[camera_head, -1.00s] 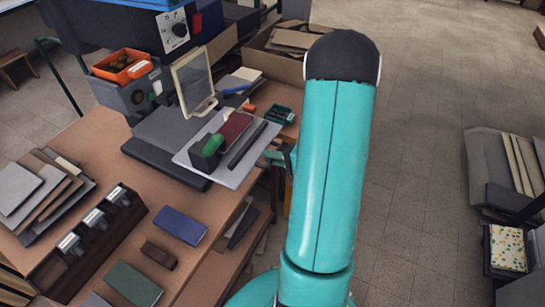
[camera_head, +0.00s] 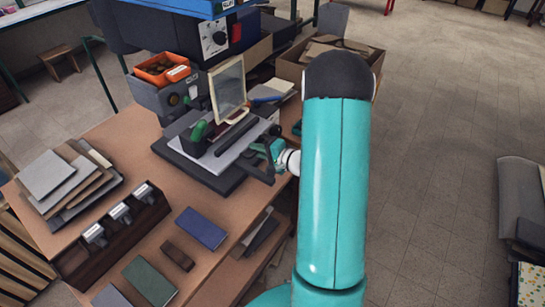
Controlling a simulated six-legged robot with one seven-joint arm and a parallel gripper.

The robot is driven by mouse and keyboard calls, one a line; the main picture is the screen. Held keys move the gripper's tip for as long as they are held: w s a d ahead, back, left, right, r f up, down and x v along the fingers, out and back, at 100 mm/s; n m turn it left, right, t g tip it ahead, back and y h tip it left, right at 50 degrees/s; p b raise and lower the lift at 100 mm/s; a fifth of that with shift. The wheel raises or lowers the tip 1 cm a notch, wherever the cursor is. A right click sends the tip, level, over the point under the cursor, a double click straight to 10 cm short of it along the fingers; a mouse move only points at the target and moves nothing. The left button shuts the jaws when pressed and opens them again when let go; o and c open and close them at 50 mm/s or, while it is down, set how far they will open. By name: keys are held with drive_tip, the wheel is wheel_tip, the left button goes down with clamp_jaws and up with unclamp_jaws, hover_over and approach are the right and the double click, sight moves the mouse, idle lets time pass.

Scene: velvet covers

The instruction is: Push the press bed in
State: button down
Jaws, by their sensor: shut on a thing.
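The press bed (camera_head: 219,162) is a light grey plate on a darker base, under the press head (camera_head: 215,38) on the workbench. It carries a green-knobbed block (camera_head: 200,135) at its left and a dark bar (camera_head: 238,138) along its right part. The bed's inner end is hidden behind the upright clear guard (camera_head: 228,90). My gripper (camera_head: 258,166) is at the bed's near right edge, shut on the bed. The fingertips are small and dark, so the exact grip is hard to see. My teal arm hides what lies to the right.
An orange bin (camera_head: 162,68) sits left of the press. A rack with metal tools (camera_head: 115,232), a blue book (camera_head: 201,229), a brown block (camera_head: 178,256) and stacked covers (camera_head: 68,185) lie on the workbench. A cardboard box (camera_head: 310,62) stands behind.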

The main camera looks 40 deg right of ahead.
drive_tip(key=shift+r+x, duration=0.15)
drive_tip(key=shift+x, duration=0.5)
drive_tip(key=shift+r+x, duration=0.15)
drive_tip(key=shift+x, duration=0.5)
drive_tip(key=c, duration=1.5)
unclamp_jaws()
drive_tip(key=v, duration=1.3)
drive_tip(key=shift+s, duration=0.35)
drive_tip(key=shift+o, duration=0.2)
